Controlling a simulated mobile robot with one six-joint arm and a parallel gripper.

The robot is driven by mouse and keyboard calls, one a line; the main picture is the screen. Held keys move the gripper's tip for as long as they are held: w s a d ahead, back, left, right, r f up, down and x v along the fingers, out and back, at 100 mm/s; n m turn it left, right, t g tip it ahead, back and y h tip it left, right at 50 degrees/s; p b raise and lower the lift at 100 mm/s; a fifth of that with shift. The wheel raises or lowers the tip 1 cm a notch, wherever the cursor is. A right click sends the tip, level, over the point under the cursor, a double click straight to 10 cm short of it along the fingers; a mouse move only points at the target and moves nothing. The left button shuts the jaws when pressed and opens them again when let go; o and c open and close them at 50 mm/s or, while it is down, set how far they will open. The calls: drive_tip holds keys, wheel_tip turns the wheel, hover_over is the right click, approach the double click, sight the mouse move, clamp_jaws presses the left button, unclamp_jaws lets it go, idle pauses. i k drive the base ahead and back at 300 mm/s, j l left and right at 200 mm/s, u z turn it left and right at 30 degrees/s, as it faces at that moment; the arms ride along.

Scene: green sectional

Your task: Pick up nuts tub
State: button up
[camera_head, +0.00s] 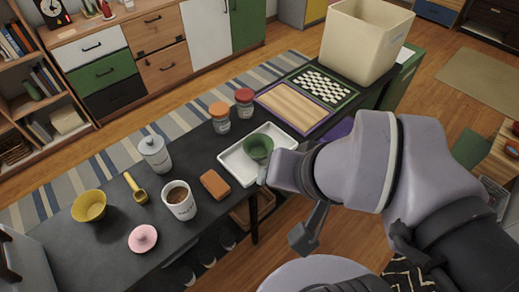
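A white tub-like cup (179,202) with brown contents and dark lettering stands upright on the black table (110,250); I cannot read the lettering or tell for sure that it is the nuts tub. Two lidded jars stand further back, one with an orange lid (219,117) and one with a red lid (244,103); their labels are too small to read. My gripper (267,176) is at the front edge of the white tray, to the right of the cup and apart from it. Its fingers are mostly hidden, so its opening does not show.
The white tray (233,163) holds a green cup (258,148). An orange-brown block (215,184), grey lidded canister (155,155), yellow scoop (137,190), yellow bowl (90,205) and pink lidded item (143,238) surround the white cup. A cream bin (362,45) and checkered board (318,87) are at the far right.

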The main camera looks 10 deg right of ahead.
sight(177, 196)
drive_tip(key=j+z, duration=0.1)
drive_tip(key=j, duration=0.75)
drive_tip(key=k+j+z, duration=0.1)
drive_tip(key=j, duration=0.7)
